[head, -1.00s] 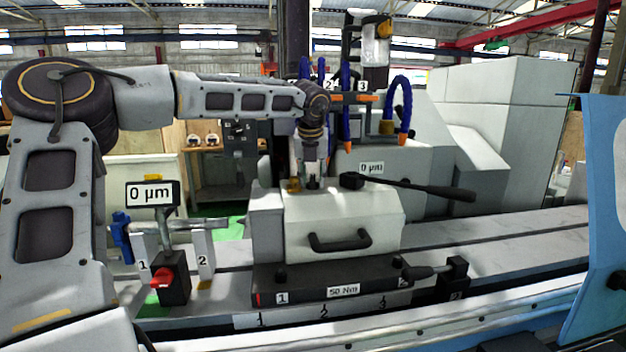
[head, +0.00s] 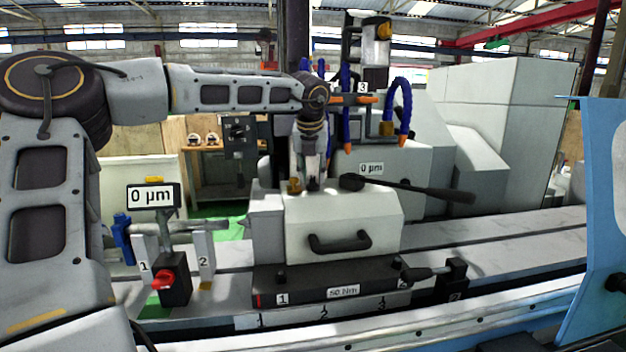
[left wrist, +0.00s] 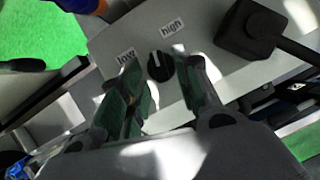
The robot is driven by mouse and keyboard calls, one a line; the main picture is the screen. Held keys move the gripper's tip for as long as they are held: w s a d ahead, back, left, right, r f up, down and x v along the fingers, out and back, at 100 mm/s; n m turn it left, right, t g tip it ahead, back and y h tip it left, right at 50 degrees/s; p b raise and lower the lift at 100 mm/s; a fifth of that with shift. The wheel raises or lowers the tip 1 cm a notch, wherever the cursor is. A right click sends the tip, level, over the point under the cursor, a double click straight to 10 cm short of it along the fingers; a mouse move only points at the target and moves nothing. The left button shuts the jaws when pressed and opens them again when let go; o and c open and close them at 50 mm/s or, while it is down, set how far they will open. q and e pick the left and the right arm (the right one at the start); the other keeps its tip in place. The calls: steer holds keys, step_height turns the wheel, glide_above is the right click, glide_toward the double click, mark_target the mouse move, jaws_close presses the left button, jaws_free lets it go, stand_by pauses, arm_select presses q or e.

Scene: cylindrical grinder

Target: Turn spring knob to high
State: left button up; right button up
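The spring knob (left wrist: 160,66) is a small round black knob with a white mark, on top of a light grey housing (head: 345,222). In the left wrist view, a "low" label (left wrist: 126,55) lies to its upper left and a "high" label (left wrist: 172,25) above it. The white mark points up, between the two labels. My left gripper (left wrist: 163,90) is open above the housing, its two fingers apart with the knob showing between and just beyond their tips. I cannot tell if they touch it. It also shows in the head view (head: 312,184), where the knob is hidden. My right gripper is out of view.
A black lever (head: 420,188) stands on the housing, right of the gripper; its black block (left wrist: 250,30) is near the knob. Blue coolant hoses (head: 402,105) rise behind. A gauge stand with a red knob (head: 163,279) is at left.

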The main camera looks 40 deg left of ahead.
arm_select(q)
steer(key=shift+p+v, duration=0.4)
steer(key=shift+v, duration=0.6)
steer(key=shift+p+v, duration=0.45)
steer(key=shift+v, duration=0.8)
